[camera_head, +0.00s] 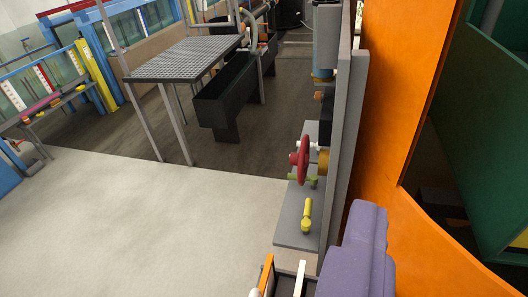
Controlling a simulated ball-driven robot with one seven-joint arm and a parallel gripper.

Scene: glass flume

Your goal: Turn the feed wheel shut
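The feed wheel appears to be the red wheel (299,153), seen nearly edge-on right of the picture's middle. It stands out to the left from a grey upright panel (345,150), with a brass-coloured part (323,162) behind its hub. A small white piece touches or overlaps its upper edge. The angle does not show how far the wheel is turned.
Below the wheel are a green fitting (313,182) and a yellow handle (307,215) by a grey plate (290,228). A purple block (357,255) and large orange panel (400,90) crowd the right. Pale floor (150,225) is clear.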

